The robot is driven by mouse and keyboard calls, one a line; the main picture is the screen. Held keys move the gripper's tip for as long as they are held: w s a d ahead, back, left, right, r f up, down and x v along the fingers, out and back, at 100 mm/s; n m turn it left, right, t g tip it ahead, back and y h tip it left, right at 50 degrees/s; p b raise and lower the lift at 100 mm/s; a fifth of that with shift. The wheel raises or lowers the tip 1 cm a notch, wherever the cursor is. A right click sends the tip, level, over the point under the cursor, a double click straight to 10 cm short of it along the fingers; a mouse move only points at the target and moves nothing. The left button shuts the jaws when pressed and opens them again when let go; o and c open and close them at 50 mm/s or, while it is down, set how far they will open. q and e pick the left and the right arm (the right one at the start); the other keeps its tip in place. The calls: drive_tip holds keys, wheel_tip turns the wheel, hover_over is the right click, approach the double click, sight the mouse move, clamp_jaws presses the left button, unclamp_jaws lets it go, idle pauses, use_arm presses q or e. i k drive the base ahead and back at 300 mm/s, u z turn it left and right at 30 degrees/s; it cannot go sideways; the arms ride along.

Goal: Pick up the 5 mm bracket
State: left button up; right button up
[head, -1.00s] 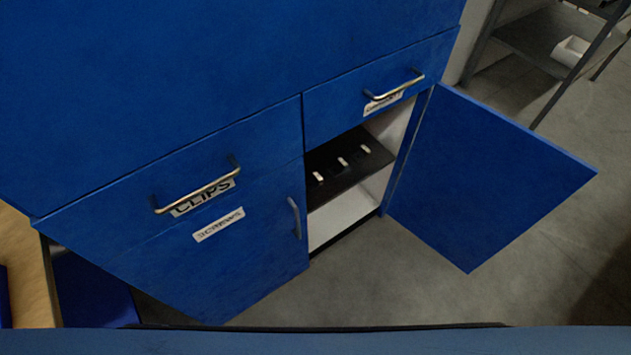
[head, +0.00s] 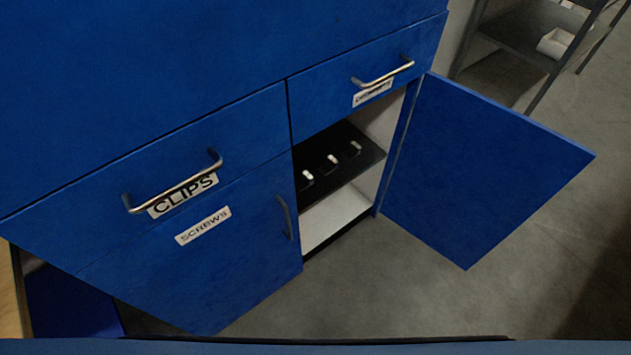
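Three small whitish pieces stand in a row on the dark shelf (head: 340,178) inside the open right compartment of the blue cabinet. They are a left piece (head: 307,180), a middle piece (head: 333,160) and a right piece (head: 355,149). They may be brackets, but they are too small to tell their sizes or which is 5 mm. Neither of my grippers shows in the head view.
The right cabinet door (head: 480,170) stands wide open over the grey floor (head: 400,290). The CLIPS drawer (head: 250,130), the SCREWS door (head: 240,240) and the upper right drawer (head: 330,95) are shut. A grey rack (head: 510,45) stands at the back right.

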sight(306, 179)
drive_tip(key=z, duration=1.55)
drive_tip(key=i, duration=1.45)
drive_tip(key=u, duration=3.85)
